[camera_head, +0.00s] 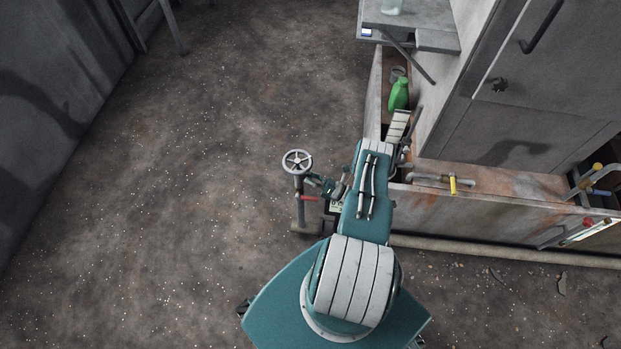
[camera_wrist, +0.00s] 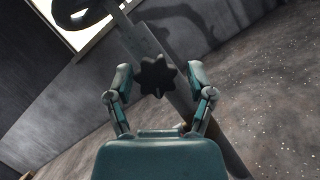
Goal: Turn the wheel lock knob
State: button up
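In the wrist view a dark star-shaped knob (camera_wrist: 156,77) sits on the side of a slanted grey post (camera_wrist: 148,42). My gripper (camera_wrist: 159,75) is open, with one finger to each side of the knob. I see a gap between each finger and the knob, and how far the knob lies beyond the fingertips is hard to tell. In the head view a spoked handwheel (camera_head: 297,160) tops an upright post (camera_head: 299,208). My gripper (camera_head: 318,182) is beside that post, just below the wheel. The knob cannot be made out there.
A red handle (camera_head: 309,198) is low on the post. To the right is a rusty trough (camera_head: 480,212) with a yellow-handled valve (camera_head: 453,185). A green bottle (camera_head: 399,94) stands behind my arm. A grey cabinet (camera_head: 550,90) rises at the right.

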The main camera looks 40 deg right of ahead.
jog(key=shift+s, duration=0.1)
dwell(0.3)
jog(key=v, duration=0.7)
jog(key=shift+s+d+f, duration=0.15)
jog(key=shift+d+f, duration=0.05)
jog(key=shift+f, duration=0.05)
jog(key=shift+c, duration=0.2)
jog(key=d+n+g, duration=0.1)
jog(key=r+n+g+y, duration=0.1)
jog(key=d+r+n+g, duration=0.1)
jog(key=g, duration=0.1)
jog(key=shift+s+d+r+y, duration=0.15)
jog(key=shift+s+d+y, duration=0.15)
jog(key=shift+s, duration=0.05)
jog(key=shift+s+d+r+n+g, duration=0.25)
jog(key=shift+s+n+g, duration=0.1)
jog(key=shift+n+g, duration=0.35)
jog(key=x, duration=1)
jog(key=shift+w+a, duration=0.25)
jog(key=shift+a, duration=0.1)
jog(key=c, duration=1.1)
